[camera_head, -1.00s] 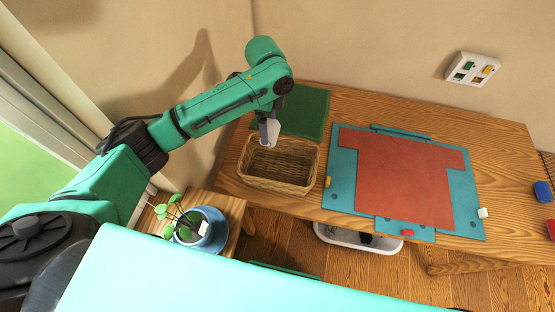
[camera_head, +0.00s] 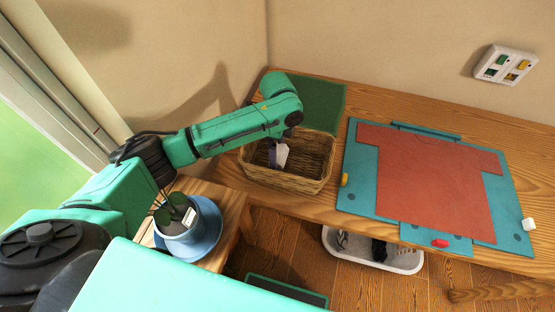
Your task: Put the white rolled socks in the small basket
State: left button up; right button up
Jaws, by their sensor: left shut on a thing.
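The small wicker basket (camera_head: 290,181) stands on the wooden table near its left end. The gripper is shut on a small white thing, the white rolled socks (camera_head: 282,154), partly hidden by the fingers. Whether the socks touch the basket floor I cannot tell. My right gripper is not in view.
A green mat (camera_head: 318,102) lies behind the basket. A teal folding board (camera_head: 358,193) with a red cloth (camera_head: 425,180) lies to its right. A blue plant pot (camera_head: 190,236) stands on a low wooden stand at the left. A white laundry basket (camera_head: 400,262) is below the table.

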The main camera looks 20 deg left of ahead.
aim_at(278, 151)
pick_arm(q)
notch_tip(278, 151, down, 3)
jog(key=shift+r+b, duration=0.2)
jog(key=shift+b, duration=0.45)
jog(key=shift+r+p, duration=0.25)
jog(key=shift+p, duration=0.05)
jog(key=shift+f, duration=0.1)
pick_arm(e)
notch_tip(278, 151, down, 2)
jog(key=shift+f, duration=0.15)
pick_arm(q)
jog(key=o, duration=1)
jog(key=shift+c, duration=0.2)
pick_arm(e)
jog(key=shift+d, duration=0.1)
pick_arm(q)
jog(key=shift+r+p, duration=0.35)
jog(key=shift+r, duration=0.1)
notch_tip(278, 151, up, 11)
jog(key=p, duration=1.2)
jog(key=shift+r+p, duration=0.2)
jog(key=shift+p, duration=0.1)
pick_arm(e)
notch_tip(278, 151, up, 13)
